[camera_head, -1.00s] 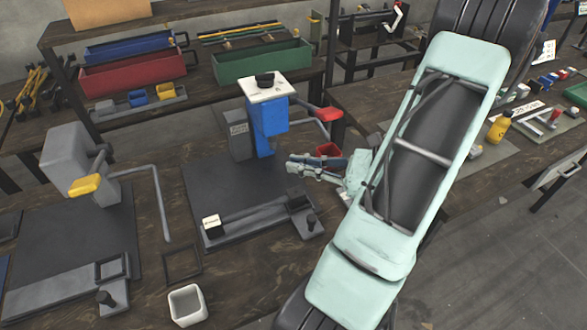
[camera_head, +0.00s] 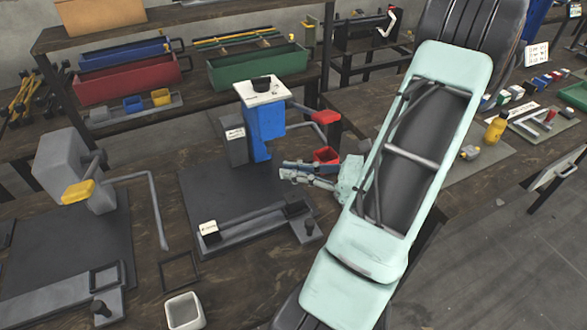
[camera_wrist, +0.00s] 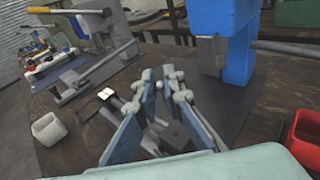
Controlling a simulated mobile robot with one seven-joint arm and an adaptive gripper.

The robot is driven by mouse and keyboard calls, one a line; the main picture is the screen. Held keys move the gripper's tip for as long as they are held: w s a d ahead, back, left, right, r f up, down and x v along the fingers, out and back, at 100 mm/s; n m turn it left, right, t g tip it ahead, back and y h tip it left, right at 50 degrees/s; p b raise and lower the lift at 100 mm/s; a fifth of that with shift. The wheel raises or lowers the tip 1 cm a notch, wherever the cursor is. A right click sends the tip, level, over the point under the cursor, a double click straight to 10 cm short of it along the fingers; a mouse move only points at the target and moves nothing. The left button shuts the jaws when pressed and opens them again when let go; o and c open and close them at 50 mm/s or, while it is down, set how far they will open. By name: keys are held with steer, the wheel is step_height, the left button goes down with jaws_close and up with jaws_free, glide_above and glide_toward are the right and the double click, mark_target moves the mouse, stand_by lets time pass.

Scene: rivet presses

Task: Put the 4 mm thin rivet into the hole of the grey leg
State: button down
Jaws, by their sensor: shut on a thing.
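My gripper (camera_head: 282,172) hangs above the right side of the blue press's dark base, in front of the press column. In the wrist view its fingertips (camera_wrist: 168,73) are close together. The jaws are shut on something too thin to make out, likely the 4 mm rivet. A long grey bar (camera_head: 250,217), likely the grey leg, lies along the front of the base, below and left of the gripper. A small white label block (camera_head: 209,228) stands at its left end and a dark block (camera_head: 296,207) at its right. I cannot make out the hole.
The blue press (camera_head: 264,128) with a red handle (camera_head: 326,117) stands behind the gripper. A red bin (camera_head: 327,155) is close to the fingers. A grey press (camera_head: 70,165) with a yellow handle is at left. A white cup (camera_head: 184,311) stands at the front.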

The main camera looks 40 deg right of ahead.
mark_target(293, 193)
steer(key=shift+f+b, duration=1.25)
steer(key=shift+f, duration=0.85)
steer(key=shift+f+b, duration=1.1)
steer(key=shift+f, duration=0.6)
steer(key=c, duration=2)
jaws_free()
steer(key=shift+o, duration=0.2)
steer(key=v, duration=1.2)
